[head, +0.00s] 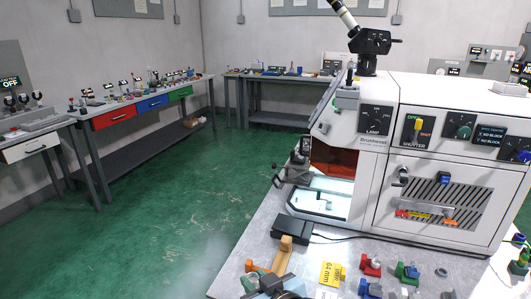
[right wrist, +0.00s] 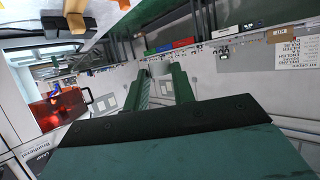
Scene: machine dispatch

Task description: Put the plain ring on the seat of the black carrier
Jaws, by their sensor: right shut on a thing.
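My right gripper (head: 268,281) is at the bottom edge of the head view, low over the near left part of the bench. Its two green fingers (right wrist: 160,72) point away in the right wrist view. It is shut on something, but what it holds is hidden. A small grey round piece (head: 441,272), perhaps a ring, lies on the bench at the right. I cannot pick out the black carrier or its seat for certain. A flat black box (head: 292,230) lies before the machine and also shows in the right wrist view (right wrist: 52,28). My left gripper is out of view.
The white machine (head: 385,140) with an orange window (head: 334,160) stands at the back of the bench. A wooden piece (head: 286,250), yellow tag (head: 332,274), red carrier (head: 370,265), green carrier (head: 406,271) and blue carrier (head: 369,289) crowd the front. Open green floor lies left.

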